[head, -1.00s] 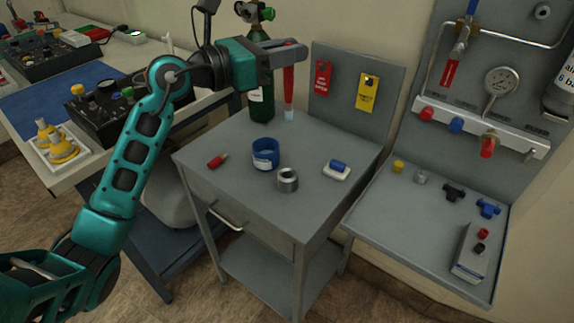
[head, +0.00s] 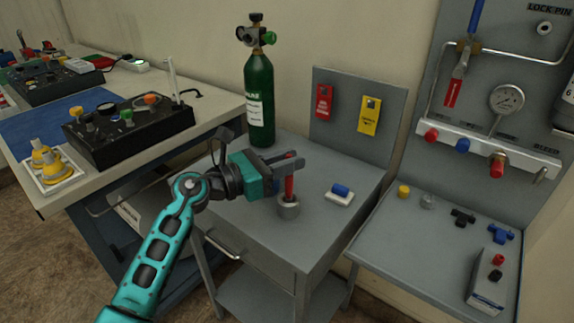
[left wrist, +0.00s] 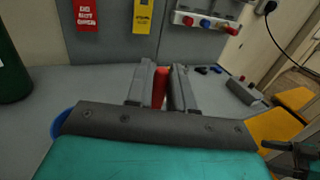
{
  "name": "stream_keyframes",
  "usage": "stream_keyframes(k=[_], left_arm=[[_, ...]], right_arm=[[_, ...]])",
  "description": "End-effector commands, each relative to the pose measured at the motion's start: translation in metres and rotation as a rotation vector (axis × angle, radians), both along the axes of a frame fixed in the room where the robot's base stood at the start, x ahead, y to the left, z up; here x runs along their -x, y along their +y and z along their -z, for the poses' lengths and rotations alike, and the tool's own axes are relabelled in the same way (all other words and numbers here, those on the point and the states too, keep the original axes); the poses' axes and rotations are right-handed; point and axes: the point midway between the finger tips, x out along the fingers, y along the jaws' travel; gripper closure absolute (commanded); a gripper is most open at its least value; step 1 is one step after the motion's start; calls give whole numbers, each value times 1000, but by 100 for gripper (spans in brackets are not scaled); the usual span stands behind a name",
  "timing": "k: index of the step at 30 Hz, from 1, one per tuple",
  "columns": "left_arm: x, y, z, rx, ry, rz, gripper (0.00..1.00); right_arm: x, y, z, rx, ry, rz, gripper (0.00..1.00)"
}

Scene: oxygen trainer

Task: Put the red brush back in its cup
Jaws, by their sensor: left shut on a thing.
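My left gripper (head: 289,166) is shut on the upright red brush (head: 289,187), over the grey cabinet top. The brush's lower end appears to be inside the mouth of the grey metal cup (head: 288,210); its bristles are hidden. In the left wrist view the red handle (left wrist: 159,88) shows between the two fingers (left wrist: 160,92). The blue cup is hidden behind my left gripper in the head view; a bit of blue (left wrist: 60,122) shows at the gripper's left edge in the wrist view.
A blue-and-white block (head: 340,194) lies right of the metal cup. A green gas cylinder (head: 259,100) stands at the back left. Red (head: 324,102) and yellow (head: 369,115) tags hang on the back panel. A valve panel and shelf (head: 400,225) are at right.

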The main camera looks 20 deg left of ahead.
Motion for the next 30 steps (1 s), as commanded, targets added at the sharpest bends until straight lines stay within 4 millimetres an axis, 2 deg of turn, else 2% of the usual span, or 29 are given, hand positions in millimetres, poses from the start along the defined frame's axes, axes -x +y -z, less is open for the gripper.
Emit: stream_keyframes(k=[5,11,12,19,30], left_arm=[[0,0,1,-1,-2,-1,100],[0,0,5,-1,-1,-1,100],[0,0,5,-1,-1,-1,76],[0,0,4,-1,-1,-1,54],[2,3,2,-2,-1,-2,52]], right_arm=[[-3,0,-6,0,-13,-3,21],[-3,0,-2,0,-12,-4,21],[-3,0,-3,1,-10,-4,21],[-3,0,-2,1,-8,-4,21],[-2,0,-3,3,-8,-4,21]])
